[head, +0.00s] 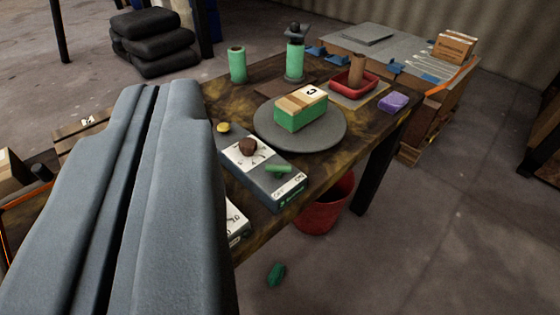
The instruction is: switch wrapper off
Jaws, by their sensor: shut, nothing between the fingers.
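The wrapper's round grey turntable (336,138) stands on the dark wooden table, with a green and tan box (301,112) on it. A grey control box (265,184) sits at the table's near edge, in front of the turntable. It has a brown knob (247,147) on a white dial and a green switch handle (278,169) above OFF and ON marks. I cannot tell which mark the handle is set to. My gripper (158,88) fills the left foreground, shut and empty, left of the control box and apart from it in the picture. It hides the table's left part.
A second box (237,222) with a white face is partly hidden beside my gripper. A red bucket (324,208) stands under the table edge. Green cylinders (237,65), a red tray (352,83) and a purple block (393,102) are on the table. The floor at right is mostly clear.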

